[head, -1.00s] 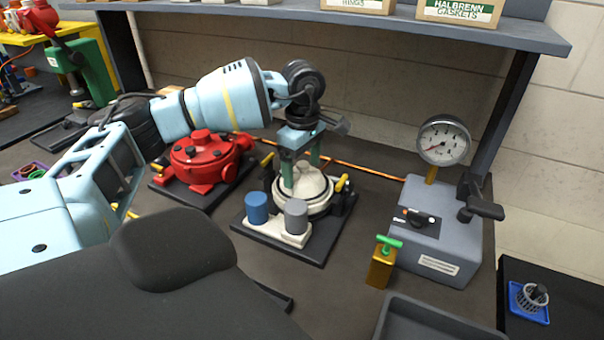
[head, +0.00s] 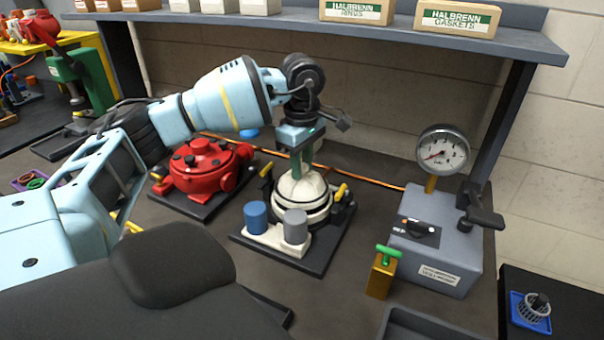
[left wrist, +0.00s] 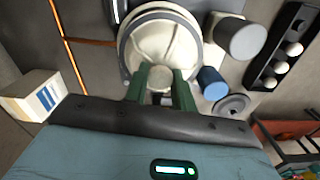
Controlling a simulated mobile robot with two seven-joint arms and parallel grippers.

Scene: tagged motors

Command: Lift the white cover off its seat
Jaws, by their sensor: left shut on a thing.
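The white cover (head: 300,188) is a pale dome on the middle motor, which stands on a black base plate (head: 328,240). My left gripper (head: 302,172) comes down from above, with its green fingers shut on the top of the cover. The left wrist view shows the round cover (left wrist: 160,42) beyond my left gripper (left wrist: 160,78), its knob between the fingers. My right gripper is not in view.
Blue (head: 256,215) and grey (head: 295,226) cylinders stand just in front of the cover. A red motor (head: 203,168) is to the left. A grey gauge box (head: 437,245) and a brass block with a green handle (head: 382,275) are to the right. A shelf (head: 400,25) runs above.

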